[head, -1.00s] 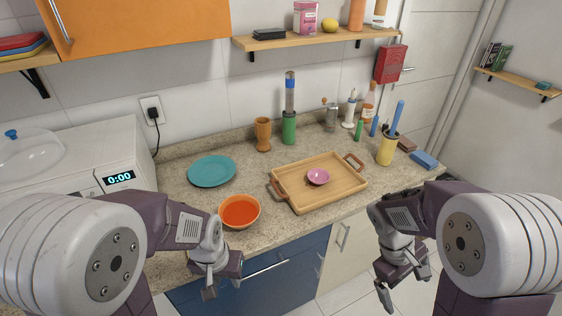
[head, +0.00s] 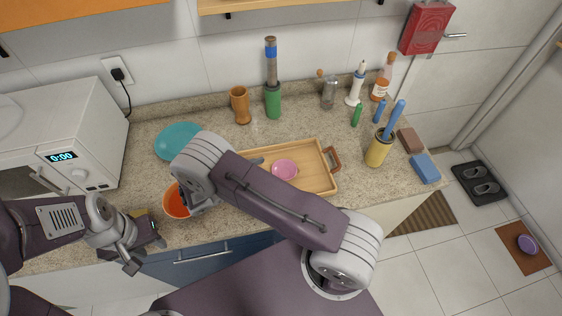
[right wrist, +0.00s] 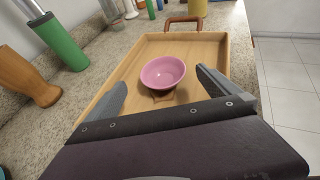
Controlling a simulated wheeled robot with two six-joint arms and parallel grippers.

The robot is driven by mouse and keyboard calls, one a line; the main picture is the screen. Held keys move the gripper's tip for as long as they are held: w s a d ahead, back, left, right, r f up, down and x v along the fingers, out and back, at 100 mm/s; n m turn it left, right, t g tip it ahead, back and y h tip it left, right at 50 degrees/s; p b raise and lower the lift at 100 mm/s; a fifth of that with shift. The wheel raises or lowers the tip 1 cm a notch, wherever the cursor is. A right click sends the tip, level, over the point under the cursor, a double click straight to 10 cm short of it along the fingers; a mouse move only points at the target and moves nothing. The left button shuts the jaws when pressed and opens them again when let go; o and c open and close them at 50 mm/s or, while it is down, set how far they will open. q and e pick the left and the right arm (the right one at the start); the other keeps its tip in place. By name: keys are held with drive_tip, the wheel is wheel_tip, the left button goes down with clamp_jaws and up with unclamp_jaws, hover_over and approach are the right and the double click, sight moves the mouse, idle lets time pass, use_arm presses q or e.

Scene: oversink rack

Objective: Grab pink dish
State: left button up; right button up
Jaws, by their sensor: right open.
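The pink dish (head: 285,169) sits upright on the wooden tray (head: 318,183) on the counter. In the right wrist view the pink dish (right wrist: 162,72) lies just ahead of my right gripper (right wrist: 161,78). Its fingers are open and apart, pointing toward the dish from the tray's left end, with nothing held. My left gripper (head: 143,254) is open and empty at the front left of the counter.
An orange-red bowl (head: 176,203) is partly hidden by my right arm. A teal plate (head: 177,141) lies behind it. A brown cup (head: 240,105) and green container (head: 273,101) stand at the back. A yellow holder (head: 378,150) and blue sponge (head: 424,168) are to the right.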

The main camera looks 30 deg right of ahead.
drive_tip(key=shift+v, duration=1.1)
drive_tip(key=p, duration=0.1)
approach(290, 167)
drive_tip(key=shift+w+d, duration=0.2)
drive_tip(key=shift+d, duration=0.8)
drive_tip(key=shift+w+d+f, duration=0.1)
drive_tip(key=shift+d+f, duration=0.1)
drive_tip(key=shift+p, duration=0.3)
drive_tip(key=p+x, duration=0.1)
drive_tip(key=x, duration=0.3)
drive_tip(key=shift+d+f+p, duration=0.2)
drive_tip(key=shift+f+p, duration=0.2)
drive_tip(key=shift+d+f, duration=0.1)
drive_tip(key=shift+f, duration=0.05)
drive_tip(key=c, duration=1.3)
use_arm(q)
drive_tip(key=r, duration=0.3)
drive_tip(key=shift+s+a+r, duration=0.15)
drive_tip(key=shift+a+r, duration=0.15)
drive_tip(key=shift+a, duration=0.1)
use_arm(e)
drive_tip(key=shift+c, duration=0.4)
